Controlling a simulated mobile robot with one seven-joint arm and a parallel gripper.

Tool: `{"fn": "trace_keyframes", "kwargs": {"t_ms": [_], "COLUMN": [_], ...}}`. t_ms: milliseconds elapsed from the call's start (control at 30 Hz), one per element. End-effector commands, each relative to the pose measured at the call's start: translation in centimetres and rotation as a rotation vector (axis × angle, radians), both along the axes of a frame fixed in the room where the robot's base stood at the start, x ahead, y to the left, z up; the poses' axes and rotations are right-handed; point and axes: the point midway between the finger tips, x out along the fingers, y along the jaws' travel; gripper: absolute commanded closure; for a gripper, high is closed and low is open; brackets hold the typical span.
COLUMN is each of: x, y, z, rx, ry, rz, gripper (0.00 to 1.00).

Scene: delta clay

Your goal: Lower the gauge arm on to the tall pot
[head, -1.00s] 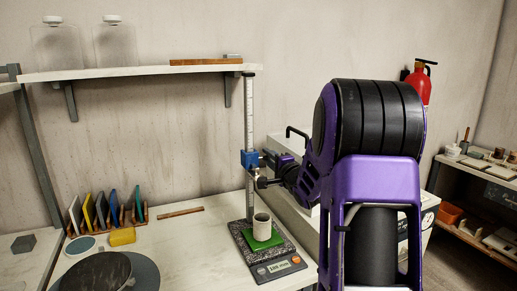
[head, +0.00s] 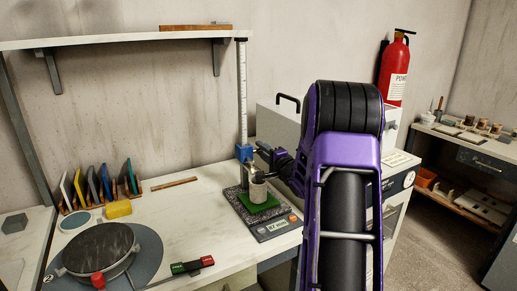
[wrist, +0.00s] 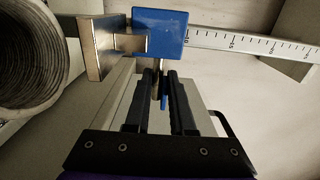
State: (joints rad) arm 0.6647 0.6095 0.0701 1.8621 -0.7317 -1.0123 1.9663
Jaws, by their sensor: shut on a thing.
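The gauge has a scaled post (head: 243,90) with a blue slider (head: 244,153); the slider also shows in the wrist view (wrist: 160,33). Its metal gauge arm (wrist: 98,48) reaches out from the slider toward the pot's rim. The tall grey pot (head: 258,194) stands upright on a green mat (head: 259,206) on the gauge's speckled base; its ribbed side and rim fill the left of the wrist view (wrist: 30,55). The arm is very close to the rim; I cannot tell whether they touch. My gripper (wrist: 160,78) is shut on the slider's small handle.
The gauge's display (head: 277,226) seems to read about 87 mm. A turntable (head: 100,250), a yellow sponge (head: 118,209) and a rack of coloured slabs (head: 100,190) are at the left. A wooden stick (head: 174,184) lies behind. A shelf (head: 120,39) hangs above.

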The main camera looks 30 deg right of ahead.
Motion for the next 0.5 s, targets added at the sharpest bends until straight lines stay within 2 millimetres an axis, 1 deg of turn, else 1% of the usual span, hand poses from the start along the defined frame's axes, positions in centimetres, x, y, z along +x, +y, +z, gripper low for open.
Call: {"fn": "trace_keyframes", "kwargs": {"t_ms": [367, 400, 467, 500], "x": [0.06, 0.06, 0.06, 0.05], "y": [0.07, 0.07, 0.06, 0.05], "z": [-0.08, -0.08, -0.07, -0.07], "rx": [0.001, 0.001, 0.001, 0.001], "ry": [0.000, 0.000, 0.000, 0.000], "rz": [0.003, 0.003, 0.002, 0.002], "gripper": [1.00, 0.73, 0.62, 0.55]}}
